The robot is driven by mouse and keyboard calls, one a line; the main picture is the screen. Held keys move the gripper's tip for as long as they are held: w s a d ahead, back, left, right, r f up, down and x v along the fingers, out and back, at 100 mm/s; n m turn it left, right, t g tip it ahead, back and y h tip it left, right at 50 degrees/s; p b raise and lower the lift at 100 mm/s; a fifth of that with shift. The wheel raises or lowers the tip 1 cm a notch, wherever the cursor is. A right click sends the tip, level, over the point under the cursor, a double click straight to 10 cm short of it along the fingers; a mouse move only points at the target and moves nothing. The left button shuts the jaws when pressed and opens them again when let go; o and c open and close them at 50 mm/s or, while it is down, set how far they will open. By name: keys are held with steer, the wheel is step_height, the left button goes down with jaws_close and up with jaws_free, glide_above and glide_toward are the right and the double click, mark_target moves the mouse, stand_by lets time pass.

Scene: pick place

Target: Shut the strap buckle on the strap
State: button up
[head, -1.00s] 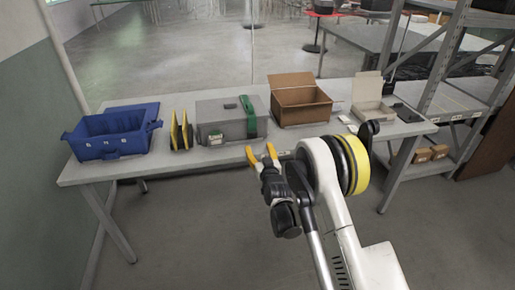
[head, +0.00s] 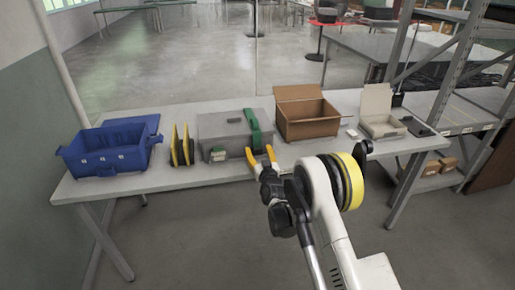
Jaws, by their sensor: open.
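A grey case (head: 222,128) stands on the table with a green strap (head: 254,125) running over its lid and down its front near the right end. A small dark piece (head: 236,120) lies on the lid beside the strap; I cannot tell whether it is the buckle. A small green-and-white block (head: 218,154) shows at the case's lower front. My gripper (head: 260,153) has yellow fingertips, spread apart and empty. In the picture it overlaps the strap's lower end at the table's front edge; contact cannot be told.
On the grey table (head: 190,178), a blue bin (head: 108,158) and yellow-black upright pieces (head: 181,147) stand left of the case. An open cardboard box (head: 308,121) and an open pale box (head: 380,123) stand to the right, with a dark flat item (head: 417,127). A metal shelf rises at right.

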steer(key=shift+s+r, duration=0.1)
steer(key=shift+s, duration=0.05)
steer(key=c, duration=1.1)
steer(key=shift+a+r+g, duration=0.1)
steer(key=shift+r+g, duration=0.05)
steer(key=shift+g, duration=0.15)
steer(key=shift+w+r+g+h+p, duration=0.35)
steer(key=shift+g+p, duration=0.25)
steer(key=shift+p, duration=0.35)
steer(key=shift+w+f+g, duration=0.1)
steer(key=shift+f+g, duration=0.2)
steer(key=shift+g, duration=0.1)
